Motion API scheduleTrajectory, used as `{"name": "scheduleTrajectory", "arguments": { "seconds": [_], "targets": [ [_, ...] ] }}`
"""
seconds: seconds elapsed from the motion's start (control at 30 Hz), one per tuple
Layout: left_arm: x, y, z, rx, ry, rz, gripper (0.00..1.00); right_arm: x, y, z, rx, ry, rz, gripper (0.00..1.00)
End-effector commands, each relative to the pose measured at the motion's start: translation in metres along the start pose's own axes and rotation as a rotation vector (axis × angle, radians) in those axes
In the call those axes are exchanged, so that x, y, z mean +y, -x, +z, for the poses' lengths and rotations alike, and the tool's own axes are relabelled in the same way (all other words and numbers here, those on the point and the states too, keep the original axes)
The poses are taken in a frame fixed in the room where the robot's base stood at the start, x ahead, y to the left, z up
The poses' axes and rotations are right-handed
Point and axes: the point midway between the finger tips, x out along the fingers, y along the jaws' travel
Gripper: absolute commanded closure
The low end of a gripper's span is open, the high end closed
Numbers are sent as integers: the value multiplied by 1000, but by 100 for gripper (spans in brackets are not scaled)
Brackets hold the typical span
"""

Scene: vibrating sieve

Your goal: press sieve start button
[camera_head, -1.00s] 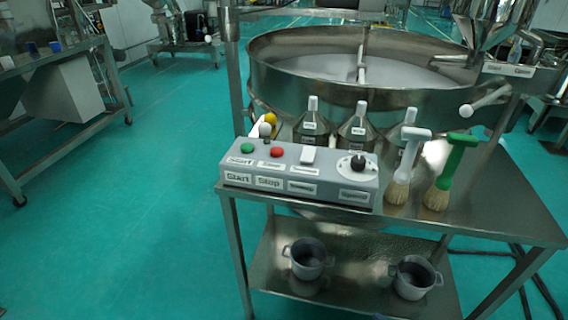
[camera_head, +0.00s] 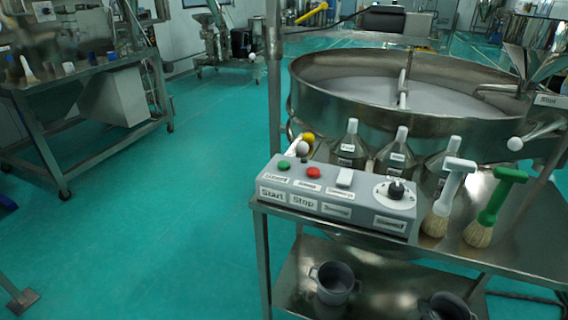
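A grey control box (camera_head: 340,209) sits at the front left of a steel table. On its sloped top is a green button (camera_head: 284,165) at the left end, with a label below it, and "Start" is written on the front face under it. The large round sieve (camera_head: 400,100) with pale contents stands behind the box. Neither of my grippers is in view.
A white brush (camera_head: 447,197) and a green brush (camera_head: 494,207) stand right of the box. Several steel bottles (camera_head: 350,148) stand behind it. Grey pots (camera_head: 334,283) sit on the lower shelf. Another steel table (camera_head: 75,70) is at the left. The green floor between is clear.

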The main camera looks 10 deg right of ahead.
Motion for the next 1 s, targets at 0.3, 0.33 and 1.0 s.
{"name": "scheduleTrajectory", "arguments": {
  "seconds": [0.3, 0.33, 1.0],
  "targets": [
    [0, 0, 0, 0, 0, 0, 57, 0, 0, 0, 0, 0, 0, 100],
    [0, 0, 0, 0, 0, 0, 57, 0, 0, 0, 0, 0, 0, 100],
    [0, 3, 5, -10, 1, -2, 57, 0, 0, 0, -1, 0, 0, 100]
  ]
}}
